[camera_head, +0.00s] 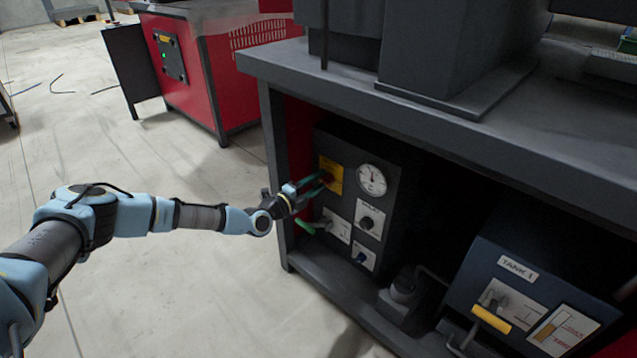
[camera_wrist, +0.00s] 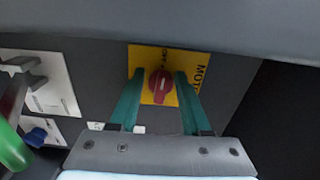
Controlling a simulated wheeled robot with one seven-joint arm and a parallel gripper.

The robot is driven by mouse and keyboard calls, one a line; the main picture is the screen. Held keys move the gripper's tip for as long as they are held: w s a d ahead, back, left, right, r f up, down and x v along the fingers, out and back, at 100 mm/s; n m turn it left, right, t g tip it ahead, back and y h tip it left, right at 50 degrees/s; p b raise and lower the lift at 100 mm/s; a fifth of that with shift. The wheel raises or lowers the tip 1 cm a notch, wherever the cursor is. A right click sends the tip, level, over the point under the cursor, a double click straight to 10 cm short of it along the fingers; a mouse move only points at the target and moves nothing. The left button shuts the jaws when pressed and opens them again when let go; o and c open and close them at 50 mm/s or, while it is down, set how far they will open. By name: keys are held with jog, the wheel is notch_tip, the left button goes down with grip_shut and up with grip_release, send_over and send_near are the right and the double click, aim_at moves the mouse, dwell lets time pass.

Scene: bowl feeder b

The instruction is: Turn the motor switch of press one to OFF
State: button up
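The motor switch (camera_wrist: 160,86) is a red rotary knob on a yellow plate (camera_wrist: 142,58) with partly hidden "MOTO" lettering. In the head view the yellow plate (camera_head: 331,172) is at the upper left of a dark control box (camera_head: 392,208) under the bench, and my gripper partly covers the knob. My gripper (camera_wrist: 158,80) has its two green fingers apart, one on each side of the knob. I cannot tell whether they touch it. It also shows in the head view (camera_head: 325,181), reaching the box from the left.
Beside the plate are a round gauge (camera_head: 371,180), a black knob (camera_head: 367,222) and a green-handled lever (camera_head: 306,227). The bench top (camera_head: 440,125) overhangs the box. A "TANK 1" box (camera_head: 530,295) with a yellow handle stands at right. Open floor lies left.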

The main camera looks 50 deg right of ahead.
jog(key=shift+w+a+r, duration=0.1)
jog(key=a+p, duration=0.2)
jog(key=a, duration=0.8)
jog(key=shift+w+a, duration=0.25)
jog(key=shift+a, duration=0.05)
